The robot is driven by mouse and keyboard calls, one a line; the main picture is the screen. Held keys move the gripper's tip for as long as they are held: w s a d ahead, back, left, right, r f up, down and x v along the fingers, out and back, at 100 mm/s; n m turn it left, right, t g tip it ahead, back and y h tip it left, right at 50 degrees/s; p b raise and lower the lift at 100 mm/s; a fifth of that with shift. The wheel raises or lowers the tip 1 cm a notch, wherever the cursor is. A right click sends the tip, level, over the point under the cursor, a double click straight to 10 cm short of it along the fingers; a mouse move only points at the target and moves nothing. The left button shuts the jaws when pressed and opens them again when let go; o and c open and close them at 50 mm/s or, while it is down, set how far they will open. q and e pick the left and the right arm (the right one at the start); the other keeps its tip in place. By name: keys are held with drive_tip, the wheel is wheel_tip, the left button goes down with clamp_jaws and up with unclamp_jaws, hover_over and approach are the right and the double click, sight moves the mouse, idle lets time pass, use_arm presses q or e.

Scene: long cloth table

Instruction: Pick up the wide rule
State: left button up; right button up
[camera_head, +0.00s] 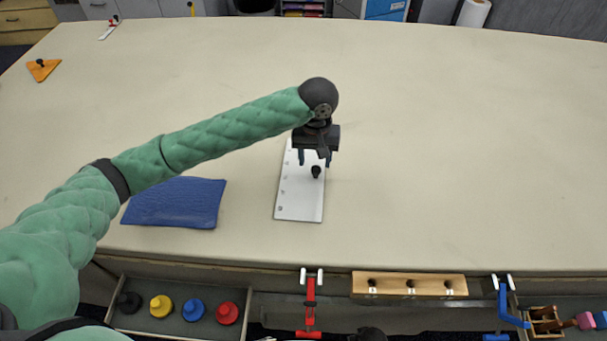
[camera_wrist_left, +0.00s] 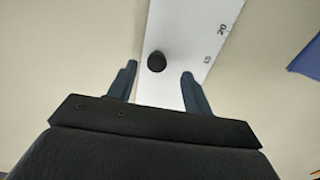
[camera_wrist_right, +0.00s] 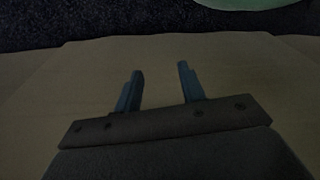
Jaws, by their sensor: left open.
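The wide rule (camera_head: 299,202) is a white, flat plate with marks along one edge and a black knob (camera_head: 316,171) on its face. It lies on the cloth table in the middle of the head view. My left gripper (camera_head: 314,160) is open above the rule, close to the knob. In the left wrist view, the knob (camera_wrist_left: 156,62) shows between and just beyond the two fingertips, with the white rule (camera_wrist_left: 195,30) under it. My right gripper (camera_wrist_right: 159,70) shows in the right wrist view, open and with nothing between its fingers.
A blue cloth (camera_head: 176,203) lies left of the rule. An orange triangle (camera_head: 43,69) and a narrow white rule (camera_head: 110,30) lie far left. A drawer with coloured knobbed weights (camera_head: 194,310), a wooden rack (camera_head: 409,284) and clamps are along the front edge. The table's right side is clear.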

sight(316, 168)
use_arm(q)
drive_tip(key=f, duration=0.1)
drive_tip(key=f+p, duration=0.1)
drive_tip(key=f, duration=0.1)
drive_tip(key=shift+d+f+p, duration=0.15)
drive_tip(key=shift+d+p, duration=0.1)
drive_tip(key=shift+p, duration=0.15)
drive_tip(key=shift+f, duration=0.75)
use_arm(e)
drive_tip(key=shift+s+d+f, duration=0.3)
drive_tip(key=shift+f, duration=0.5)
drive_tip(key=shift+s+d+f, duration=0.3)
drive_tip(key=shift+f, duration=0.45)
drive_tip(key=shift+s+d+f, duration=0.3)
drive_tip(key=shift+f, duration=0.5)
use_arm(q)
drive_tip(key=c, duration=1)
clamp_jaws()
use_arm(e)
drive_tip(key=shift+d, duration=0.15)
use_arm(q)
drive_tip(key=shift+r, duration=0.1)
